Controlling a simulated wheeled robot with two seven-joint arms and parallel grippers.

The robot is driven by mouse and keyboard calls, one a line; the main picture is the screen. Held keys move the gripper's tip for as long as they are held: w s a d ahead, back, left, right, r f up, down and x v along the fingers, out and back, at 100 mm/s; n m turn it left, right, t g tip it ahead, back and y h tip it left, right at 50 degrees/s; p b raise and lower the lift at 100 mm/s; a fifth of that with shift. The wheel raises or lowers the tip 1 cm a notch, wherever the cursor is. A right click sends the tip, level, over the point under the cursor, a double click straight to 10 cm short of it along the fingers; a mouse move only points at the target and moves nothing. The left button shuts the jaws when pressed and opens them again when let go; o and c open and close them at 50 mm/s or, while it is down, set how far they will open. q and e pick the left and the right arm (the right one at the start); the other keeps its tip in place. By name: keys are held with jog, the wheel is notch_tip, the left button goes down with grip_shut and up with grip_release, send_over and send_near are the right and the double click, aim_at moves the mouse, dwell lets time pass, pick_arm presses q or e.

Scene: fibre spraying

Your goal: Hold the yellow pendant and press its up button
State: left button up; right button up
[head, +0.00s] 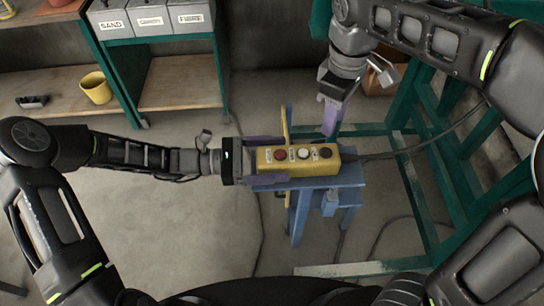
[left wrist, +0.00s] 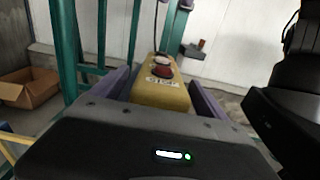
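The yellow pendant (head: 328,166) is a box with a red, a white and a dark button on its top face, lying above a blue stand. My left gripper (head: 278,162) comes in from the left, with one purple finger along each long side of the pendant's left end. It looks shut on it. The left wrist view shows the yellow pendant (left wrist: 160,94) between both fingers, with a red button and a pale one behind it. My right gripper (head: 331,118) hangs just above and behind the pendant's right end, apart from it. Its purple fingers look together and empty.
The blue stand (head: 300,205) is under the pendant. A cable (head: 400,155) runs right from it. Green frame bars (head: 415,190) stand at the right. Shelves with a yellow bucket (head: 95,88) and labelled bins (head: 150,18) are at the back left. The floor at front left is clear.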

pick_arm(q)
jog(key=c, duration=1.8)
grip_shut()
pick_arm(e)
grip_shut()
dwell(0.4)
